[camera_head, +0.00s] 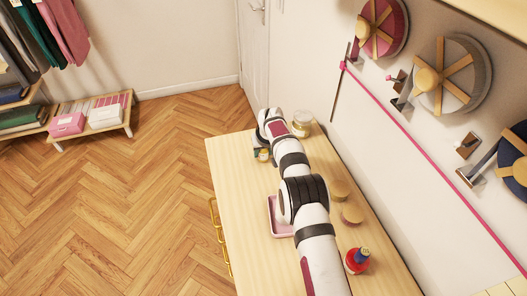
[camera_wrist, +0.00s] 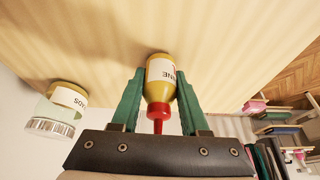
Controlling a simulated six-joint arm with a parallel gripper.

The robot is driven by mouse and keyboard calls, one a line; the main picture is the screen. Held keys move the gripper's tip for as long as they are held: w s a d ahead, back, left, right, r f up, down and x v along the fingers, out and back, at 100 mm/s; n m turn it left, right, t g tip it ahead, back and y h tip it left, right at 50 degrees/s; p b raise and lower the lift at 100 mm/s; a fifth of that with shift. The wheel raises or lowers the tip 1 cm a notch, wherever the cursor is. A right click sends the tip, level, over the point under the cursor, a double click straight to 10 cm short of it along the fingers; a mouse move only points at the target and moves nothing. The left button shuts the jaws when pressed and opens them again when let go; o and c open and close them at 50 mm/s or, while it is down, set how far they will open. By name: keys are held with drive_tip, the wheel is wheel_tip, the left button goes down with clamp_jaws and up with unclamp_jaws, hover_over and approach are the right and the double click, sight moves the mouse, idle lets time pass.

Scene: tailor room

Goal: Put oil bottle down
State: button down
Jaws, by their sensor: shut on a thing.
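The oil bottle (camera_wrist: 160,80) is yellow with a white label and a red nozzle cap. In the wrist view it sits between the two green fingers of my gripper (camera_wrist: 157,95), which is shut on it. Its base is close to the wooden tabletop; I cannot tell whether it touches. In the head view the bottle (camera_head: 263,155) is small at the far end of the table, beside my gripper (camera_head: 260,152), which is largely hidden by my arm.
A lidded jar (camera_wrist: 55,110) stands near the bottle; it also shows in the head view (camera_head: 301,123). The table's left strip is clear.

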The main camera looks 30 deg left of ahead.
drive_tip(key=shift+f, duration=0.15)
drive_tip(key=shift+c, duration=2)
unclamp_jaws()
